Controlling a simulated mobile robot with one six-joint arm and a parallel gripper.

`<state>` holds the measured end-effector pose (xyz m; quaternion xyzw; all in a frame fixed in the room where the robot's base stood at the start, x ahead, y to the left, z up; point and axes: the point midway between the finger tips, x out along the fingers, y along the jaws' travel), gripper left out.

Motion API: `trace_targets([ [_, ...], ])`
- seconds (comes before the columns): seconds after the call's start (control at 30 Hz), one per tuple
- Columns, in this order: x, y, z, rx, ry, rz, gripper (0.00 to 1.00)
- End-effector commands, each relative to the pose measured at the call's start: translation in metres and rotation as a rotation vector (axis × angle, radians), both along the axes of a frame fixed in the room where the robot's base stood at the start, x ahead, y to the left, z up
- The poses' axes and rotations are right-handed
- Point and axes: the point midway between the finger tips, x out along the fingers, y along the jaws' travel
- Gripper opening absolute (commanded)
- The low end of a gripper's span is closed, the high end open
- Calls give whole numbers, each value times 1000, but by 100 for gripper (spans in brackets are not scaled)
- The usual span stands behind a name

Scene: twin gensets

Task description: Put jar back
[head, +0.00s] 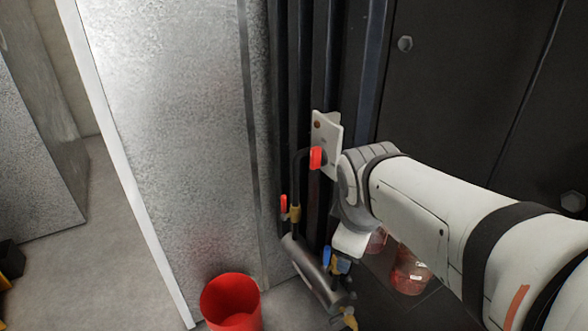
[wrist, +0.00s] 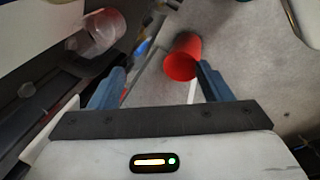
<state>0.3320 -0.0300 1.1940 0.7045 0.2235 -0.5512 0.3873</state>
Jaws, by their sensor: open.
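A clear jar with red contents (head: 410,270) stands low on a dark surface, just below my forearm in the head view. A second, similar jar (head: 376,240) is partly hidden behind my wrist. In the wrist view one clear jar with a reddish tint (wrist: 97,34) shows at the upper left, outside the fingers and apart from them. My gripper (wrist: 160,82) is open, with its two blue-grey fingers spread and nothing held between them.
A red bucket (head: 231,303) stands on the floor; it also shows beyond the fingers in the wrist view (wrist: 183,57). A pipe assembly with a metal cylinder (head: 318,275) and red and blue handles hangs near my wrist. A grey metal panel (head: 180,130) stands left; dark cabinet (head: 460,90) right.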

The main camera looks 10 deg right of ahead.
Motion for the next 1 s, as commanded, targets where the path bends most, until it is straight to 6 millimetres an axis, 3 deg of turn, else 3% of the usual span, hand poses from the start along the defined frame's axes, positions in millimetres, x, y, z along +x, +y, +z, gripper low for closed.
trace_targets([
  [0.2,-24,21,-8,230,-53,-510,72],
  [0.4,-35,31,-13,350,-63,-781,72],
  [0.77,-37,30,-14,372,-65,-839,72],
  [1.0,-36,30,-30,369,-56,-843,72],
])
